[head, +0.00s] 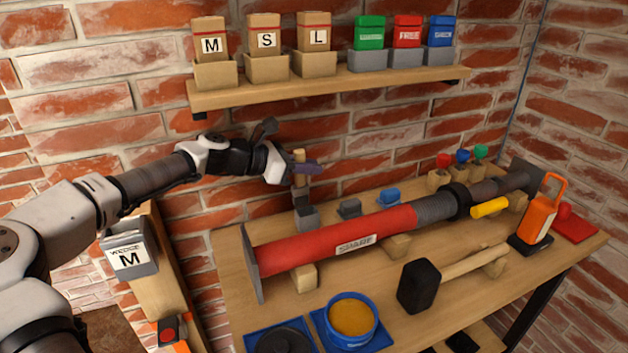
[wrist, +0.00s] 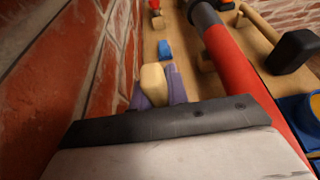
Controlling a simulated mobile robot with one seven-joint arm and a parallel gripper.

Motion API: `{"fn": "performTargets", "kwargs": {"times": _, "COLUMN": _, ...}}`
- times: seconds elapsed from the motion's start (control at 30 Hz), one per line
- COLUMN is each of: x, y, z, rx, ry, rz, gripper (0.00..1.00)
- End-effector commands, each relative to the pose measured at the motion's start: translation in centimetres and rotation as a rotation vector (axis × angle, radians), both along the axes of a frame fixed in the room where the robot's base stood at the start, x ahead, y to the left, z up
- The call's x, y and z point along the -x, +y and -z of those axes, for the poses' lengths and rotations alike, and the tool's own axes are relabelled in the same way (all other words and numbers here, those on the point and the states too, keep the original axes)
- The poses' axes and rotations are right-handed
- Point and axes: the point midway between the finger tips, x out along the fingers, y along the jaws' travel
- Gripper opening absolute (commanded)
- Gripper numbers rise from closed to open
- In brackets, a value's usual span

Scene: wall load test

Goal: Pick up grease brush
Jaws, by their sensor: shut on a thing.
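The grease brush (head: 299,155) shows as a pale wooden handle end between my gripper's purple fingers. My gripper (head: 303,169) is shut on it, close to the brick wall above the back of the bench. Below the fingers the brush runs down, upright, toward a grey block-like holder (head: 306,218). I cannot tell if its lower end is still inside that holder. In the wrist view the handle end (wrist: 153,82) sits between the two fingers (wrist: 157,92); the rest of the brush is hidden.
A long red tube (head: 340,240) lies across the bench in front of the holder. A blue tin of yellow grease (head: 350,340) and a black-headed mallet (head: 420,286) stand nearer. A shelf (head: 330,87) with boxes hangs above. A small blue block (head: 388,197) is to the right.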

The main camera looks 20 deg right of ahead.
Motion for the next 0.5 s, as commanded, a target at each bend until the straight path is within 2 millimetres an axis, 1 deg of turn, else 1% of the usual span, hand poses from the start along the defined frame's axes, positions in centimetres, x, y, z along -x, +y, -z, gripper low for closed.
{"fn": "performTargets", "kwargs": {"times": 0.03, "x": -0.1, "y": 1.4, "z": 0.3, "rx": 0.003, "ry": -0.001, "rz": -0.007, "gripper": 0.00}}
{"fn": "performTargets", "kwargs": {"times": 0.17, "x": 0.0, "y": 4.7, "z": 0.4, "rx": 0.004, "ry": 0.000, "rz": -0.008, "gripper": 0.00}}
{"fn": "performTargets", "kwargs": {"times": 0.3, "x": 0.2, "y": 8.6, "z": 0.4, "rx": 0.004, "ry": -0.001, "rz": -0.007, "gripper": 0.00}}
{"fn": "performTargets", "kwargs": {"times": 0.4, "x": 0.3, "y": 11.3, "z": 0.3, "rx": 0.004, "ry": -0.002, "rz": -0.007, "gripper": 0.00}}
{"fn": "performTargets", "kwargs": {"times": 0.5, "x": 0.4, "y": 13.3, "z": 0.2, "rx": 0.004, "ry": -0.001, "rz": -0.005, "gripper": 0.00}}
